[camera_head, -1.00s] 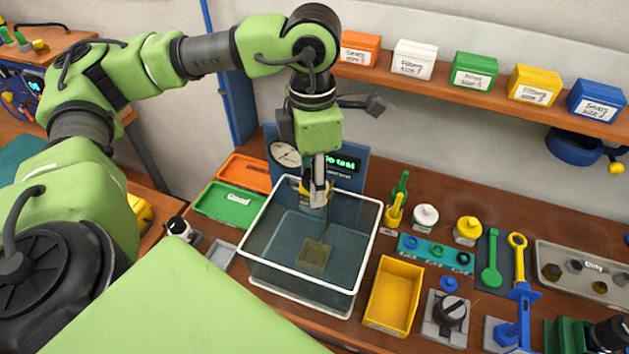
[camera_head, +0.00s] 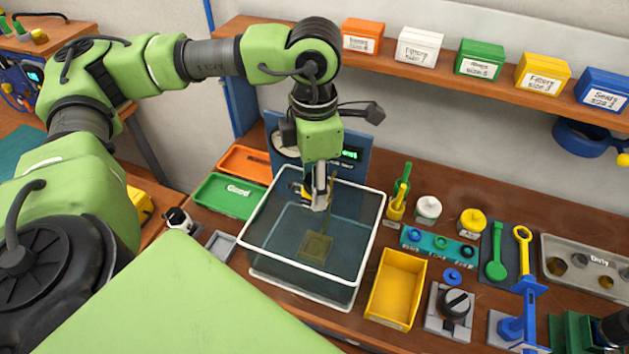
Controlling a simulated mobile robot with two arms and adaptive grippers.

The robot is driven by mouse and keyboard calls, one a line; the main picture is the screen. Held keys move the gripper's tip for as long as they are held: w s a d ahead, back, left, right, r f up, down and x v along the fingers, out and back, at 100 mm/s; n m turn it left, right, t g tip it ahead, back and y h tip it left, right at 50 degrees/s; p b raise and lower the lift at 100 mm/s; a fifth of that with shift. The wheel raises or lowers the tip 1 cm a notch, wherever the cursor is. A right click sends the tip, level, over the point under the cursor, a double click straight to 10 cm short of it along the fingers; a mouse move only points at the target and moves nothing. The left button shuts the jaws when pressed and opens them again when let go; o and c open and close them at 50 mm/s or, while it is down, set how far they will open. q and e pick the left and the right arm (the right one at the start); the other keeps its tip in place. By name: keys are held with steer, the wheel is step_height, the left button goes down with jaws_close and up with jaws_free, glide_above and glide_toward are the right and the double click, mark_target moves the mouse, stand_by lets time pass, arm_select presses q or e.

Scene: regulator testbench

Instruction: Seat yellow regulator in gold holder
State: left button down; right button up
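A water tank (camera_head: 262,262) with a white rim stands in the middle of the bench. Inside it lies a square, dull gold plate with a thin upright rod, which looks like the gold holder (camera_head: 316,247). My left gripper (camera_head: 320,203) points straight down over the back part of the tank, about at rim height. A small yellow and dark piece, apparently the yellow regulator (camera_head: 307,192), is at its fingers, above and behind the plate. The fingers look closed on it, though they hide part of it. My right gripper is out of view.
Green (camera_head: 228,197) and orange (camera_head: 244,161) trays lie left of the tank. A gauge panel (camera_head: 352,152) stands behind it. A yellow bin (camera_head: 396,288), a seal strip (camera_head: 440,246) and tools crowd the right side.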

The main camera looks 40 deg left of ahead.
arm_select(q)
steer(key=shift+b, duration=0.75)
stand_by(0.9)
steer(key=shift+f+b, duration=0.4)
steer(key=shift+b, duration=0.05)
steer(key=shift+f+b, duration=2.55)
steer(key=shift+b, duration=1.05)
stand_by(2.3)
